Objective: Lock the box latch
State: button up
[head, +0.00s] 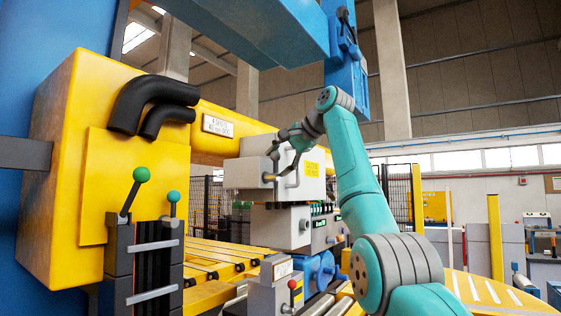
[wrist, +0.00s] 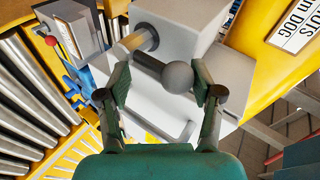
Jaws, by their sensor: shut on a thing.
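The box (head: 247,172) is a pale grey housing on the machine in the middle of the head view; it also fills the upper middle of the wrist view (wrist: 190,28). Its latch (wrist: 178,76) is a dark bar with a round grey knob, on a brass-coloured pin that comes out of the box face. My gripper (wrist: 163,88) is shut on the latch handle, with the knob between its fingers and nearer the right one. In the head view my gripper (head: 281,158) is at the box front, and the latch detail there is too small to tell.
A yellow machine body (head: 140,190) with green-knobbed levers (head: 141,175) stands at the left. A red-knobbed lever (head: 292,285) and rollers lie below the box. A blue beam (head: 260,30) hangs overhead. A loop handle (wrist: 187,132) sits below the latch.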

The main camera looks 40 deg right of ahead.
jog(key=shift+w+a, duration=0.15)
jog(key=shift+a, duration=0.15)
jog(key=o, duration=1.4)
jog(key=shift+o, duration=1.1)
jog(key=shift+w, duration=0.15)
jog(key=shift+d, duration=0.1)
jog(key=shift+s+d+r, duration=0.1)
jog(key=shift+s+r, duration=0.15)
jog(key=shift+s, duration=0.3)
jog(key=v, duration=1)
jog(key=shift+s, duration=0.4)
jog(key=shift+r, duration=0.1)
